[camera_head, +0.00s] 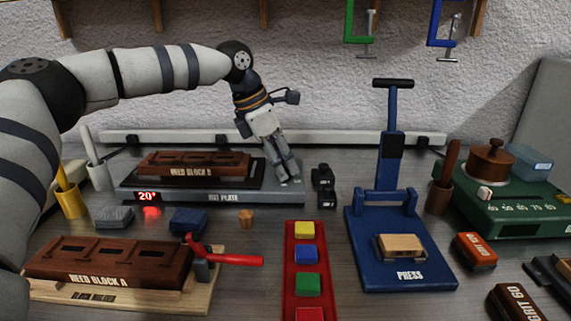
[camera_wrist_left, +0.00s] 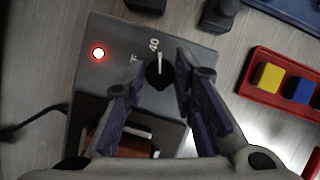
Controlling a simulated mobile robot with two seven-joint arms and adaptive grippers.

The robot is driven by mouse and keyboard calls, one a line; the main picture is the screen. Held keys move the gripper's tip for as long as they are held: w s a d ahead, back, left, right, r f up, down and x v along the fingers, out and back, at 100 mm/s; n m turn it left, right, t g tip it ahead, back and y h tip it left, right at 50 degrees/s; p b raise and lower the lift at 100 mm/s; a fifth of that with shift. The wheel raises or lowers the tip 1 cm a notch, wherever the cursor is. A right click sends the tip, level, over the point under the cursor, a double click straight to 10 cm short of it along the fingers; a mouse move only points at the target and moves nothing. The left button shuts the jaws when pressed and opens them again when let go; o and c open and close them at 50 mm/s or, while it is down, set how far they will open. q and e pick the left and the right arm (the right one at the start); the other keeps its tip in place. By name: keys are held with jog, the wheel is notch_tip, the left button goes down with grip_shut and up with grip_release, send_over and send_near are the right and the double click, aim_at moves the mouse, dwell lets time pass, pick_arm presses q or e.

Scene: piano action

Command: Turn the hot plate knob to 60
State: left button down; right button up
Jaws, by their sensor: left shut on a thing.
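The hot plate (camera_head: 262,194) is a dark flat unit with Reed Block B (camera_head: 192,164) on it. Its display (camera_head: 148,196) reads 20° in red. My left gripper (camera_head: 289,178) points down at the plate's right end and hides the knob in the head view. In the left wrist view, the black knob (camera_wrist_left: 159,73) with a white pointer line sits between the two fingertips of my left gripper (camera_wrist_left: 159,68). The pointer lies close to the 40 mark (camera_wrist_left: 153,45); other marks are hidden or unclear. A red light (camera_wrist_left: 98,53) glows on the plate. My right gripper is out of view.
Two small black objects (camera_head: 324,188) stand just right of the plate. The blue press (camera_head: 390,225) is further right. A red tray (camera_head: 289,262) of coloured blocks, a cork (camera_head: 246,217) and Reed Block A (camera_head: 110,265) are in front.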

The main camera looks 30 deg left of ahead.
pick_arm(q)
jog(key=m, duration=0.1)
jog(key=m+g+b, duration=0.1)
jog(key=m, duration=0.1)
jog(key=m+g+h+b, duration=0.1)
jog(key=m, duration=0.1)
jog(key=shift+w+a+f, duration=0.1)
jog(key=shift+f, duration=0.3)
jog(key=shift+r+m+g+b, duration=0.15)
jog(key=shift+m+g+b, duration=0.6)
jog(key=shift+m, duration=1.45)
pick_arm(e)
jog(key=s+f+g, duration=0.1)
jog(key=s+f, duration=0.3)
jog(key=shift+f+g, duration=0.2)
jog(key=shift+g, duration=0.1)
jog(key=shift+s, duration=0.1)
pick_arm(q)
jog(key=c, duration=1.4)
grip_release()
jog(key=shift+o, duration=0.2)
jog(key=shift+r, duration=0.15)
